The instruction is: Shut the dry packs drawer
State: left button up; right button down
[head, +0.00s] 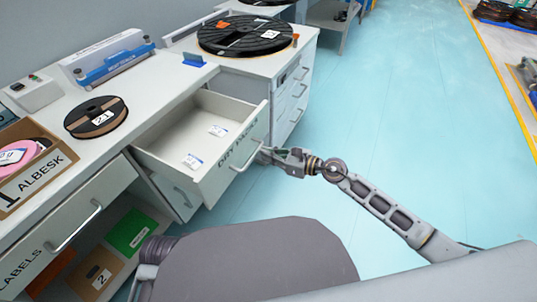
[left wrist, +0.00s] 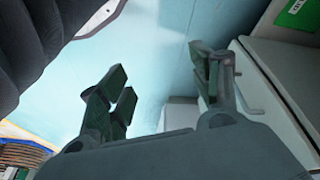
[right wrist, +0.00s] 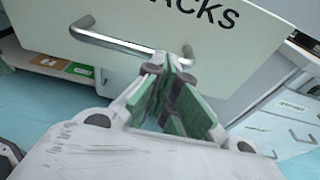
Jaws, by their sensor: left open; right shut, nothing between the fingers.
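A large black reel (head: 247,35) lies on the far counter. The blue floor (head: 400,110) at the right is clear.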

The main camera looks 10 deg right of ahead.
pick_arm(q)
jog(key=shift+r, duration=0.1)
pick_arm(e)
jog(key=shift+w+a, duration=0.1)
dwell(0.3)
jog(key=r+p+x, duration=0.1)
jog(key=x, duration=0.3)
jog(key=r+p+x, duration=0.1)
jog(key=x, duration=0.4)
jog(key=r+p+x, duration=0.1)
jog(key=x, duration=0.4)
jog(key=shift+w+a, duration=0.25)
jog(key=shift+a, duration=0.05)
jog(key=b, duration=0.1)
send_over(208, 139)
jog(key=shift+s+d+f, duration=0.25)
jog(key=shift+s+d, duration=0.15)
jog(key=shift+s, duration=0.05)
jog(key=shift+b+x, duration=0.35)
jog(key=shift+x, duration=0.4)
pick_arm(q)
jog(key=shift+f, duration=0.85)
pick_arm(e)
jog(key=shift+r, duration=0.35)
pick_arm(q)
jog(key=shift+s, duration=0.1)
pick_arm(e)
jog(key=shift+w+r, duration=0.1)
jog(key=shift+r, duration=0.1)
